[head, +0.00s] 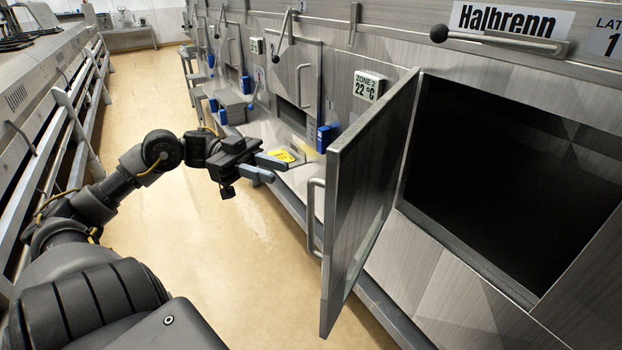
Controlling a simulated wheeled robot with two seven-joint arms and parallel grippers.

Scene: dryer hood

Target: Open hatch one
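The hatch door (362,185) on the near right stands swung out from the hood wall, and the dark opening (515,170) behind it is uncovered. Its curved handle (313,215) is on the door's outer face, near the free edge. A sign reading "Halbrenn" is above the opening, with "LAT 1" beside it. My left gripper (272,168) is left of the door and apart from its handle. Its two fingers are spread with nothing between them. My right gripper is not in view.
A lever with a black knob (439,34) is above the opening. A display (368,86) reads "ZONE 2 22 °C". More hatches and a ledge with blue items (324,138) continue along the wall. Metal rails (75,130) line the left. The tan floor (215,240) between is clear.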

